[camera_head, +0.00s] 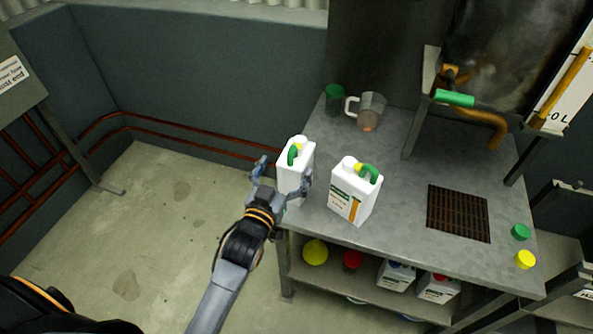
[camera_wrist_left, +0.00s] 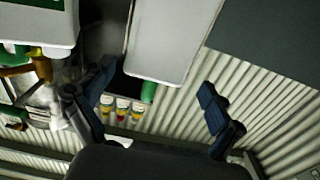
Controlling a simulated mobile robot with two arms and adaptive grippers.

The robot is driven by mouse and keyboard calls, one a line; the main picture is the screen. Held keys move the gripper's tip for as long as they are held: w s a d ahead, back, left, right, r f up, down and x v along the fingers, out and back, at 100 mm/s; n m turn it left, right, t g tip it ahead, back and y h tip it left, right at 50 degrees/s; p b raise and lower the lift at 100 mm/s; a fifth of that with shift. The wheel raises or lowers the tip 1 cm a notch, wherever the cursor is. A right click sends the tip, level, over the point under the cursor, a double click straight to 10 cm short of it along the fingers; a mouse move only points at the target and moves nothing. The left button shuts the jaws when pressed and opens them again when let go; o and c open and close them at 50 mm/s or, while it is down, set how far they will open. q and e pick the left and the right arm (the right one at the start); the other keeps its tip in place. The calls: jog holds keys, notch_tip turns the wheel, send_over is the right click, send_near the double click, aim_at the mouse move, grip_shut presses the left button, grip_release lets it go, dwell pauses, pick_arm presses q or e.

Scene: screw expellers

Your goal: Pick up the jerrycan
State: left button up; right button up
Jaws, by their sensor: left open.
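Two white jerrycans with green handles and yellow caps stand upright at the left end of the grey table. The left jerrycan (camera_head: 294,172) is at the table's edge; the other jerrycan (camera_head: 352,197) stands just right of it, with a green and orange label. My left gripper (camera_head: 284,175) is open at the near left jerrycan, one finger on each side of it. Whether the fingers touch it I cannot tell. In the left wrist view the white jerrycan (camera_wrist_left: 165,40) lies ahead between the open fingers (camera_wrist_left: 155,90). The other jerrycan (camera_wrist_left: 40,18) shows at upper left. My right gripper is not in view.
The grey table (camera_head: 400,165) also holds a green cup (camera_head: 334,100), a clear jug (camera_head: 368,110), a dark grate (camera_head: 458,213) and loose green (camera_head: 521,232) and yellow (camera_head: 525,259) caps. A machine with a green-handled tap (camera_head: 455,98) stands behind. The lower shelf holds more containers. The floor at left is clear.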

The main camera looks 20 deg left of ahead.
aim_at(297, 152)
pick_arm(q)
jog(key=shift+w+d+f+p, duration=0.15)
jog(key=shift+w+d, duration=0.1)
jog(key=shift+w, duration=1.15)
jog(key=shift+w+d+r+p, duration=0.15)
jog(key=shift+w+d, duration=0.1)
jog(key=shift+w, duration=1.1)
jog(key=shift+f, duration=0.1)
jog(key=shift+c, duration=0.5)
jog(key=c, duration=1.8)
jog(key=shift+r, duration=0.25)
